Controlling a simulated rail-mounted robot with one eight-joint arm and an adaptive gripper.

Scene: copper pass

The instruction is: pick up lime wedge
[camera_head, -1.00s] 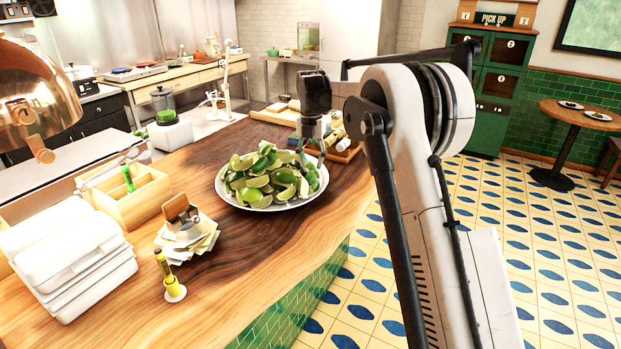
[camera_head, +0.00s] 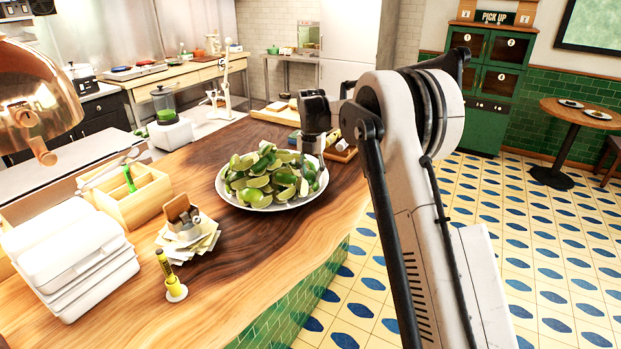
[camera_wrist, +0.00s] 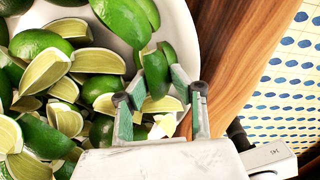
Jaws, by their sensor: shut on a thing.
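A heap of lime wedges (camera_head: 262,172) lies on a round white plate (camera_head: 228,197) on the wooden counter. Dark green rind and pale cut flesh show up close in the wrist view. My gripper (camera_head: 314,165) is at the right side of the heap, pointing down. In the wrist view my gripper (camera_wrist: 160,95) is low at the plate's edge, with its fingers on either side of a lime wedge (camera_wrist: 157,75). It is shut on this wedge, which is still among the others. The wedge's lower part is partly hidden by the fingers.
Left of the plate are a paper stack (camera_head: 190,240) with a holder, a yellow bottle (camera_head: 167,268), white containers (camera_head: 70,255) and a wooden caddy (camera_head: 140,195). A wooden tray (camera_head: 342,153) stands close behind my gripper. The counter front is mostly clear.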

